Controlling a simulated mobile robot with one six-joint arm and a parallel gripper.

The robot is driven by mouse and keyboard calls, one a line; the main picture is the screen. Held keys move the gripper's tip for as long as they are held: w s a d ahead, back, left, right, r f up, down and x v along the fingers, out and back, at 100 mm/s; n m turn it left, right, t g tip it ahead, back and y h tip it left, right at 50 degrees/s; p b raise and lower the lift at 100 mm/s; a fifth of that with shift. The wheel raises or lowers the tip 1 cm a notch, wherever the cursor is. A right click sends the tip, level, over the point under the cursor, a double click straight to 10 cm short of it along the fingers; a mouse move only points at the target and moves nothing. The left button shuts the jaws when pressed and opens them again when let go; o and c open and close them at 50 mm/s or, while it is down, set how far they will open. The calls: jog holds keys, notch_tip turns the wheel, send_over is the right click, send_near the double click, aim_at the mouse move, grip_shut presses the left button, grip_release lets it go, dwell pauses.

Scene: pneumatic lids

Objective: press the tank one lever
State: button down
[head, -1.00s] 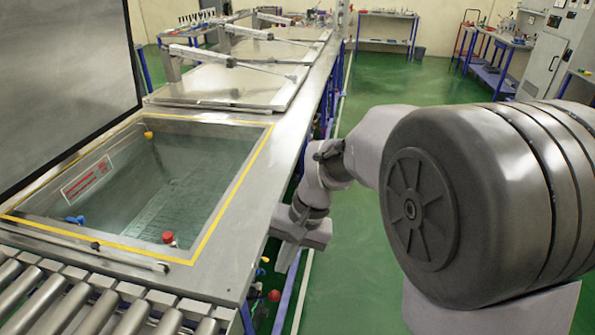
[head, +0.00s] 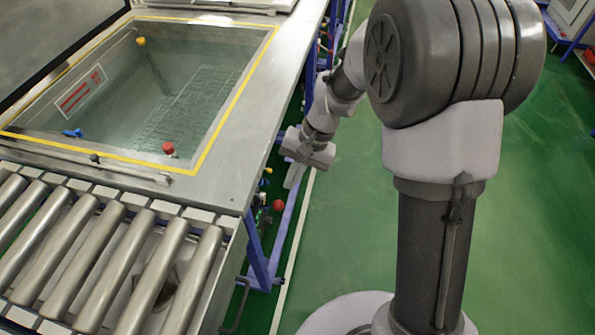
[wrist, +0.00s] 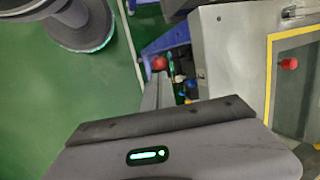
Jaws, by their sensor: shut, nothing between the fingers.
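An open water tank (head: 246,68) with a yellow border stands at the left in the head view; no number is readable. Below its right edge, by the blue frame, a red-knobbed lever (head: 277,205) sticks out. A small yellow handle (head: 267,170) is above it. My gripper (head: 290,182) is shut and empty, pointing down beside the tank's side, a little above the red knob. In the wrist view the red knob (wrist: 159,63) shows just past the fingers (wrist: 157,90), with blue and yellow handles partly hidden beside it. I cannot tell whether the fingers touch anything.
A roller conveyor (head: 120,255) joins the tank's near end. Blue frame legs (head: 262,255) stand under the tank edge close to my gripper. Red (head: 168,148), blue (head: 73,133) and yellow (head: 140,41) fittings sit inside the tank.

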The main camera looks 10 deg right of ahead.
aim_at(280, 202)
jog(key=b+x, duration=0.2)
jog(key=x, duration=0.4)
jog(key=shift+f, duration=0.2)
jog(key=shift+f, duration=0.1)
